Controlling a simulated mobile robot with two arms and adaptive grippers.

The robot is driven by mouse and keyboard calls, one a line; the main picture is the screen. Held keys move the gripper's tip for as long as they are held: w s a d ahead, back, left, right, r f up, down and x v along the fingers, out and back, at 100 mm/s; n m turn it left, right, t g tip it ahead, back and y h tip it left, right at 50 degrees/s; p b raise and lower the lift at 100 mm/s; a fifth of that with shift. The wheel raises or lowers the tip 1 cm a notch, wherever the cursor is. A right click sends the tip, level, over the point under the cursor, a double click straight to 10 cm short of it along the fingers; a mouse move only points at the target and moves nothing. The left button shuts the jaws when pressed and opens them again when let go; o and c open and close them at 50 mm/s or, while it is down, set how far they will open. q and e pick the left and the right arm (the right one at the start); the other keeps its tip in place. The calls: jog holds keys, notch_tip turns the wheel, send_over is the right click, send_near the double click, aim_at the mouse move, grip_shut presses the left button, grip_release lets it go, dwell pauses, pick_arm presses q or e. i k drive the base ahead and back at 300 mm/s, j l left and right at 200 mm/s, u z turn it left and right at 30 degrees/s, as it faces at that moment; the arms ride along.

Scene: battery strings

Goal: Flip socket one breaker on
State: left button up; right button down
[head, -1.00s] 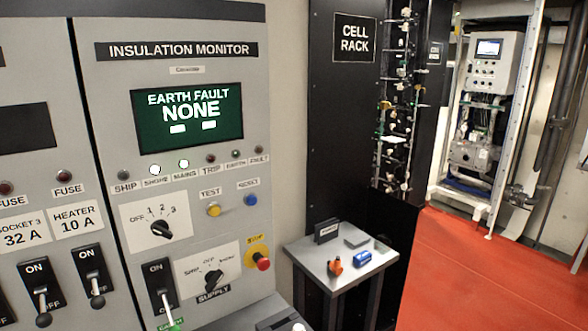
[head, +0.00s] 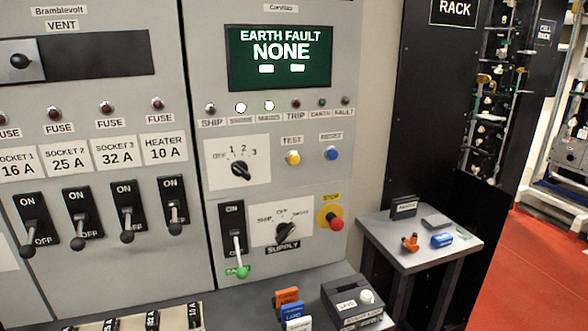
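The socket one breaker (head: 36,219) is at the lower left of the grey panel in the head view, under the label "Socket 1, 16 A" (head: 17,162). It is a black plate marked ON at the top and OFF at the bottom. Its lever (head: 27,240) points down, with the dark knob by the OFF end. Neither of my grippers is in view.
The socket 2 (head: 76,218), socket 3 (head: 128,210) and heater (head: 172,205) breakers stand close to its right, levers down. A green-knobbed breaker (head: 238,240) is further right. A ledge with coloured tags (head: 287,297) and a small table (head: 440,262) stand below right.

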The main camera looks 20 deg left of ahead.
aim_at(28, 251)
jog(key=u, duration=2)
